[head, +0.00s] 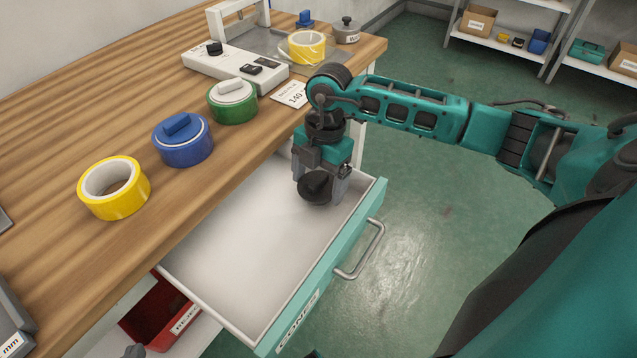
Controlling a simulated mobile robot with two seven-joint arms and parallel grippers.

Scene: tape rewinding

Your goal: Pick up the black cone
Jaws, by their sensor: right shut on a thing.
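The black cone (315,188) is between the fingers of my right gripper (320,184), at the far end of the open drawer (240,255). The right gripper points down and is shut on the cone. The cone's rounded dark face shows; its sides are partly hidden by the fingers. I cannot tell whether it touches the drawer floor. The drawer is white inside, with a teal front labelled CONES, and its visible floor is otherwise empty. I do not see my left gripper.
On the wooden table (60,120) stand a yellow tape roll (128,203), a blue-lidded roll (183,152), a green one (233,113) and a white device (225,66). The drawer handle (365,250) juts out. A red REJECT bin (150,310) is below.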

